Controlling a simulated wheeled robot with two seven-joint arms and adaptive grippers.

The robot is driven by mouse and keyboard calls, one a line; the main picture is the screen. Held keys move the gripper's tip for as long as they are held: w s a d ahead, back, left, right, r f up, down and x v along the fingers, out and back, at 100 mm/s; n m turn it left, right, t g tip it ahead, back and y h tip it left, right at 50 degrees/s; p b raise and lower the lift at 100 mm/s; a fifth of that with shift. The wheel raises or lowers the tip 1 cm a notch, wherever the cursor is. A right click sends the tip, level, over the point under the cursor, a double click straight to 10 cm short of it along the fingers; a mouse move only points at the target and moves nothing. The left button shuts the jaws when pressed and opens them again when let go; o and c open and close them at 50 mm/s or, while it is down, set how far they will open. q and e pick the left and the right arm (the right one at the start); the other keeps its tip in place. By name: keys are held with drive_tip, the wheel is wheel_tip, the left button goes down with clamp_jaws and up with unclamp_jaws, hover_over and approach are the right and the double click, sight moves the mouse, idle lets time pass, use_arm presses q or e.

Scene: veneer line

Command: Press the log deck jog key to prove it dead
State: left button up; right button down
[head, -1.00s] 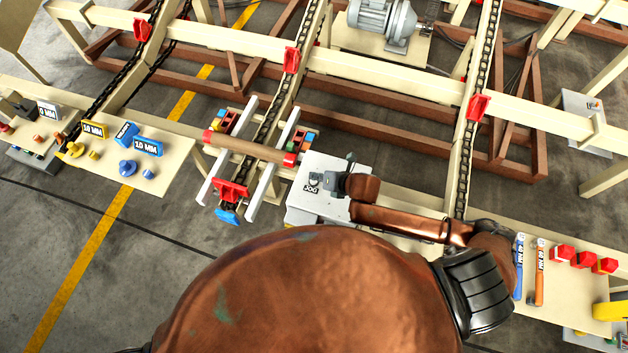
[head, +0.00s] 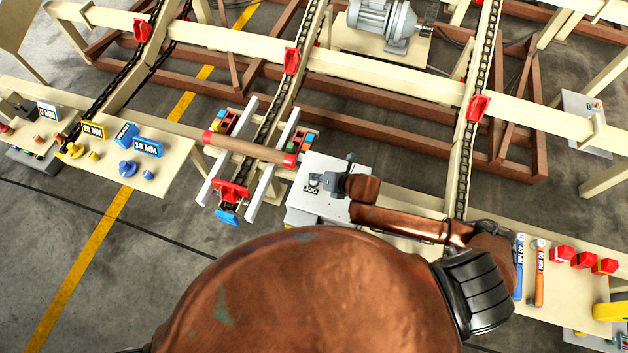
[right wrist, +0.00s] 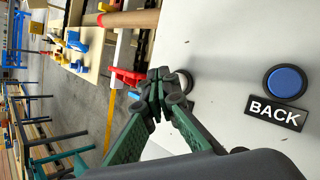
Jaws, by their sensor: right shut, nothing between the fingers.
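The white control box (head: 309,206) with a JOG label (head: 312,189) stands at the middle of the head view. My right gripper (head: 332,182) is shut and empty over its top, hiding part of it. In the right wrist view my shut fingertips (right wrist: 163,86) are at a round, dark-rimmed key (right wrist: 185,80) on the white face, which they partly cover. I cannot tell whether they touch or press it. A blue round button (right wrist: 286,82) with a BACK label (right wrist: 275,113) sits apart to the right. My left gripper is not in view.
A wooden roller (head: 250,146) with red ends lies across the chain rails just left of the box. A bench (head: 178,185) with yellow and blue parts stands at left.

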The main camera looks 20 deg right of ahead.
sight(316, 182)
drive_tip(key=shift+f, duration=0.15)
drive_tip(key=shift+f, duration=0.25)
drive_tip(key=shift+f, duration=0.45)
idle(0.9)
drive_tip(key=shift+r+p, duration=0.85)
drive_tip(key=shift+p, duration=0.15)
wheel_tip(316, 182, up, 5)
drive_tip(key=p, duration=0.5)
drive_tip(key=shift+r, duration=0.1)
